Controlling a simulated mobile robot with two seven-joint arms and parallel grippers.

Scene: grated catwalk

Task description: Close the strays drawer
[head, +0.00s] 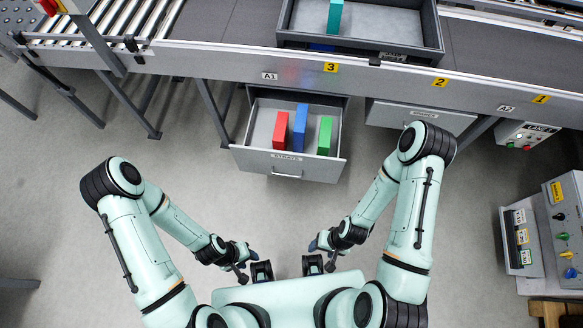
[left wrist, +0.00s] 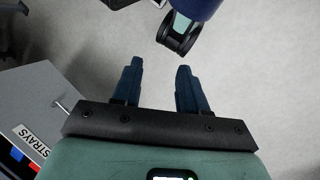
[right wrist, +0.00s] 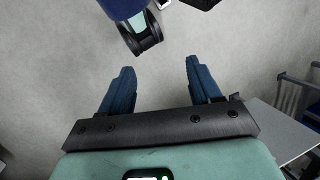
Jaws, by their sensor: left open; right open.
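The strays drawer (head: 254,158) is a grey drawer pulled out from under the conveyor bench, with a label and a bar handle (head: 287,175) on its front. A red block (head: 280,130), a blue block (head: 300,128) and a green block (head: 324,136) stand inside it. Its labelled front also shows at the lower left of the left wrist view (left wrist: 40,105). My left gripper (head: 262,270) is open and empty, below the drawer in the head view and apart from it. My right gripper (head: 312,265) is open and empty, also apart from the drawer.
A second drawer (head: 420,115) to the right is shut. A grey tray (head: 434,25) with a teal block stands on the conveyor above. A control box (head: 566,225) stands at the right. The floor between my grippers and the drawer is clear.

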